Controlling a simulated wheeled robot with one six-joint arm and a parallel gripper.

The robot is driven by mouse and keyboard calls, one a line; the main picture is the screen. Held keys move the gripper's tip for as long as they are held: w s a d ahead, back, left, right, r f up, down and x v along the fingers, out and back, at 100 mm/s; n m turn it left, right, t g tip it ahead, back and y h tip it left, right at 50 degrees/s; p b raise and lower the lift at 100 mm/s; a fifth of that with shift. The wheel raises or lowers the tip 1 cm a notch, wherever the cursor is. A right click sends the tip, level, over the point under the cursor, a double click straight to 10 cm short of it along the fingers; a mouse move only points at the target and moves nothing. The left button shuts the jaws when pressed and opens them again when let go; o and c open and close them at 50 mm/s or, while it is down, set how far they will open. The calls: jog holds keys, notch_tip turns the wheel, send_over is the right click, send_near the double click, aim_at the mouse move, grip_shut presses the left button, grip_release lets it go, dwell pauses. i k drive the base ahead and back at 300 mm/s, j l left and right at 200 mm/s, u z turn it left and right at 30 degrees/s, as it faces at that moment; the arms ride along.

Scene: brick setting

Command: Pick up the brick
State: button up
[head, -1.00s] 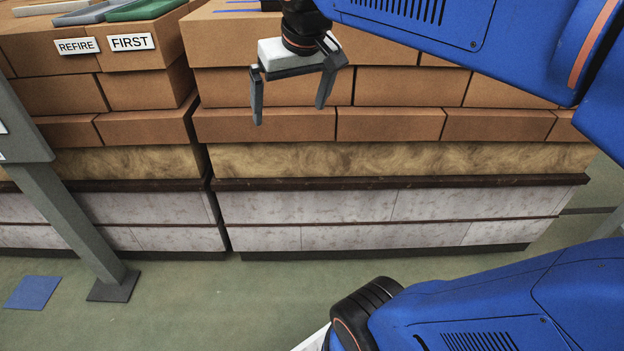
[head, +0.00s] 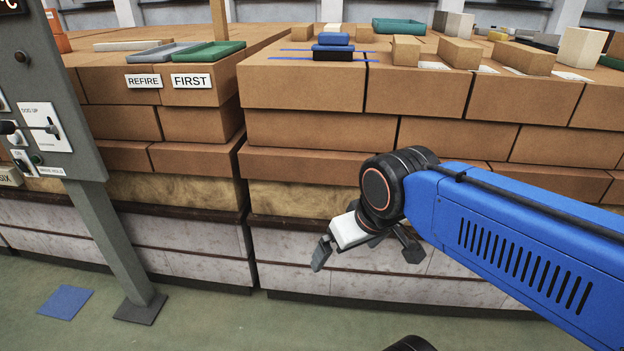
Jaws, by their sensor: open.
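Several loose tan bricks lie on top of the large brick block: one at the front (head: 406,50), a longer one to its right (head: 459,53), another further right (head: 524,58) and a small one behind (head: 364,33). I cannot tell which one the task means. Two blue pieces (head: 333,39) are stacked on a black piece (head: 332,54) at the front edge. My gripper (head: 366,257) is open and empty. It hangs in front of the block's side, well below the top surface and apart from the bricks.
The left block (head: 195,120) carries a grey tray (head: 164,54), a green tray (head: 209,50) and REFIRE and FIRST labels. A grey control panel (head: 40,90) on a post stands at left. Another green tray (head: 398,26) and a cream block (head: 581,48) are further back.

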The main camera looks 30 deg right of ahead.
aim_at(462, 53)
jog(key=z, duration=1.3)
